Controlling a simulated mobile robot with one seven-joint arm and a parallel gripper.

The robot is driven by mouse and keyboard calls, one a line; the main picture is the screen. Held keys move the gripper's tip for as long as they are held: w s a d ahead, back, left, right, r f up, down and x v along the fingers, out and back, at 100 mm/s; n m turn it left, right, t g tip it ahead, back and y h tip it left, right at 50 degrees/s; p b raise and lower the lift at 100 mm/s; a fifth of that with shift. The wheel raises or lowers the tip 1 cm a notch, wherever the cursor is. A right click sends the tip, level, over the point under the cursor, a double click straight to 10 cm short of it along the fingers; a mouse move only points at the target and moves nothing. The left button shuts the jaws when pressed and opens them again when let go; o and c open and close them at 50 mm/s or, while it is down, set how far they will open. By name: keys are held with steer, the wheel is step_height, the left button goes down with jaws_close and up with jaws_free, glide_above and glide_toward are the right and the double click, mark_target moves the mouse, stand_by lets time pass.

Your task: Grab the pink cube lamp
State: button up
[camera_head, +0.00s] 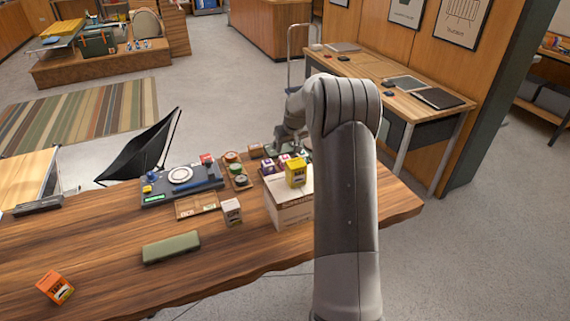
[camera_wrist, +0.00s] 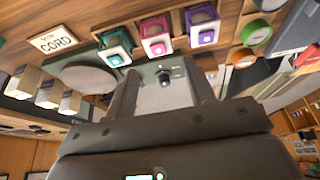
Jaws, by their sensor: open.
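In the wrist view the pink cube lamp (camera_wrist: 155,36) stands in the middle of a row. A teal cube lamp (camera_wrist: 115,48) is on its left and a purple cube lamp (camera_wrist: 203,25) on its right. My gripper (camera_wrist: 167,84) is open, its two fingers pointing toward the row, with the pink lamp beyond the gap and apart from the fingers. In the head view the pink lamp looks to be the small cube (camera_head: 284,160) behind the white carton, small and partly hidden. My arm covers much of the gripper there.
A grey panel with a black knob (camera_wrist: 165,79) shows between the fingers. A CORD sign (camera_wrist: 57,41) and a green roll (camera_wrist: 256,32) flank the row. An olive case (camera_head: 171,247) lies on the wooden table (camera_head: 215,275), whose front is mostly clear.

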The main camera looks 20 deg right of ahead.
mark_target(285, 157)
steer(key=x, duration=0.8)
steer(key=shift+d+f, duration=0.1)
steer(key=shift+f, duration=0.2)
steer(key=shift+c, duration=0.3)
steer(key=c, duration=0.7)
steer(key=shift+r, duration=0.1)
